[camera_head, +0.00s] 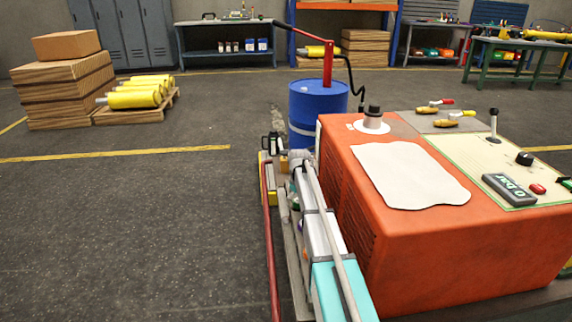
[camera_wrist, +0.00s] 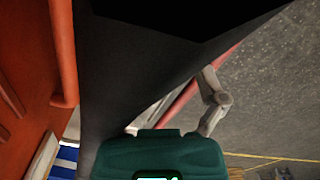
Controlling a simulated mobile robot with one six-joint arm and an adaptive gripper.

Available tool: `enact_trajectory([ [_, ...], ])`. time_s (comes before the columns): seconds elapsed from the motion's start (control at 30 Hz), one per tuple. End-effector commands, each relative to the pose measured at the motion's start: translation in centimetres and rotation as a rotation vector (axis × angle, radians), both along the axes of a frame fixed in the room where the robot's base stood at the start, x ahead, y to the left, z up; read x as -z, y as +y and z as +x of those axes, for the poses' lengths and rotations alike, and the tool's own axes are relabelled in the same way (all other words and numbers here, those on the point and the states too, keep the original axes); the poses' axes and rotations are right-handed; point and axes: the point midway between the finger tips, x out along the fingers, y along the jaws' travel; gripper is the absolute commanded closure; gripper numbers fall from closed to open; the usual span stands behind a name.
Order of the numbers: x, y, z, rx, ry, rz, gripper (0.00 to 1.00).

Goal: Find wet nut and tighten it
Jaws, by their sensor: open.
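No wet nut can be made out in either view. In the wrist view, my gripper (camera_wrist: 184,92) shows a dark green body at the bottom and grey jointed fingers standing apart. No held object shows between them. A red bar (camera_wrist: 182,106) runs behind the fingers; I cannot tell its distance. A large dark surface covers the upper middle. In the head view, my gripper cannot be picked out clearly among the crowded parts beside the orange machine (camera_head: 345,190).
A blue drum (camera_head: 317,105) with a red hand pump stands behind the machine. A long red pipe (camera_head: 270,245) runs along the machine's left side. A pallet of yellow cylinders (camera_head: 135,95) and stacked boxes (camera_head: 62,90) stand back left. The left floor is clear.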

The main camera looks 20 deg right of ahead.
Motion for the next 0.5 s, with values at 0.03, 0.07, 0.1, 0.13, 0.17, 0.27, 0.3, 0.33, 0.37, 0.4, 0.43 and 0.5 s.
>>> enact_trajectory([
  [0.03,0.0,0.0,0.0,-0.031,0.0,0.0,0.1],
  [0.07,0.0,0.0,0.0,-0.051,0.0,0.0,0.1],
  [0.1,0.0,0.0,0.0,-0.077,0.0,0.0,0.1],
  [0.13,0.0,0.0,0.0,-0.096,0.0,0.0,0.1],
  [0.17,0.0,0.0,0.0,-0.116,0.0,0.0,0.1],
  [0.27,0.0,0.0,0.0,-0.181,0.0,0.0,0.1],
  [0.3,-0.9,0.0,0.0,-0.175,0.0,0.0,0.1],
  [0.33,-1.2,0.0,0.0,-0.174,0.0,0.0,0.1],
  [0.37,-1.4,0.0,0.0,-0.173,0.0,0.0,0.1],
  [0.4,-1.8,0.0,0.0,-0.173,0.0,0.0,0.1],
  [0.43,-2.0,0.0,0.0,-0.173,0.0,0.0,0.1],
  [0.5,-2.6,0.0,0.0,-0.172,0.0,0.0,0.1],
])
